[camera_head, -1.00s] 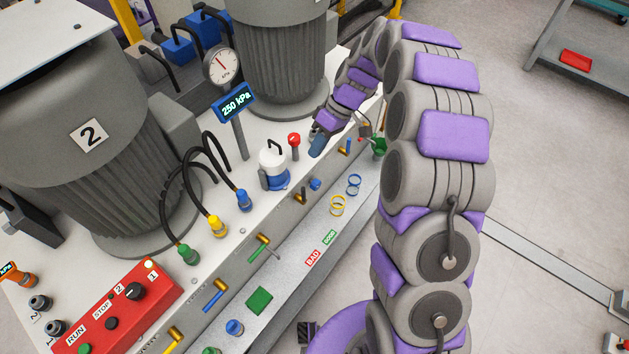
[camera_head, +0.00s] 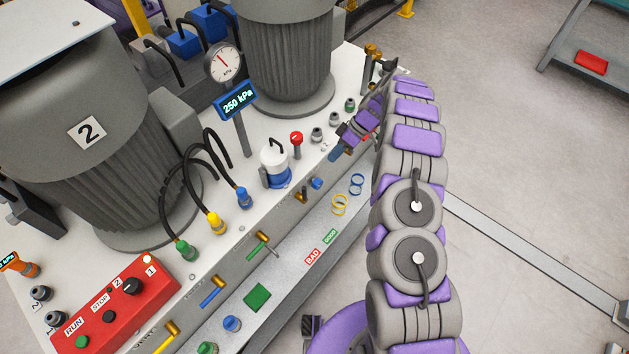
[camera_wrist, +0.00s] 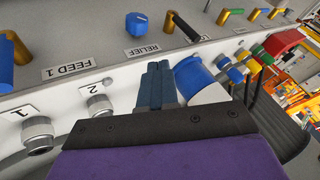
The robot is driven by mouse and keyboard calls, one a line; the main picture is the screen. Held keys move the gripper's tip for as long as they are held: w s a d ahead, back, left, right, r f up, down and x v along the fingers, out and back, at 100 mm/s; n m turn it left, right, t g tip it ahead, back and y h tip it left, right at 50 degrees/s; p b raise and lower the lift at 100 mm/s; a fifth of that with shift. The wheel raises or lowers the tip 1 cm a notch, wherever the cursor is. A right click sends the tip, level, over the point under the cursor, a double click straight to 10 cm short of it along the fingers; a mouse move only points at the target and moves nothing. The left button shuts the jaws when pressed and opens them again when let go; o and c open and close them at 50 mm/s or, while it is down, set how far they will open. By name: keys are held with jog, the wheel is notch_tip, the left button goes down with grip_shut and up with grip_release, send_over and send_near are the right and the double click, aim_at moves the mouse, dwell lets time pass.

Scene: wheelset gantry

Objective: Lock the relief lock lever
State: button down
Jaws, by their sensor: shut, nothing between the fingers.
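The relief lock lever (camera_wrist: 188,27) is a black handle on a brass pivot, beside the RELIEF label (camera_wrist: 142,50) on the panel's front face. It appears to be the dark lever (camera_head: 301,194) in the head view. My gripper (camera_wrist: 158,72) has its blue-grey fingers together and empty. In the wrist view the fingertips point toward the RELIEF label, apart from the lever. In the head view my gripper (camera_head: 336,152) is at the bench's right part, above and right of the lever. The lever's exact angle is hard to read in the head view.
A blue knob (camera_head: 316,183) sits beside the lever. A white-and-blue canister (camera_head: 274,168) and a red-topped post (camera_head: 296,139) stand on the bench top. A blue-handled FEED 1 valve (camera_wrist: 12,52) and two grey fittings (camera_wrist: 98,106) lie left in the wrist view.

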jog(key=shift+a+f, duration=0.1)
dwell(0.3)
jog(key=b+x, duration=0.1)
jog(key=x, duration=0.9)
jog(key=shift+b, duration=0.3)
jog(key=shift+s+a, duration=0.15)
jog(key=shift+s, duration=0.1)
jog(key=shift+s+a+b, duration=0.15)
jog(key=shift+s+a, duration=0.2)
jog(key=shift+s, duration=0.4)
jog(key=shift+s+a+b, duration=0.15)
jog(key=shift+s+a, duration=0.2)
jog(key=shift+s, duration=0.4)
jog(key=shift+s+a+t+h+b, duration=0.15)
jog(key=shift+s+t+h+b, duration=0.05)
jog(key=shift+t+h+b, duration=0.15)
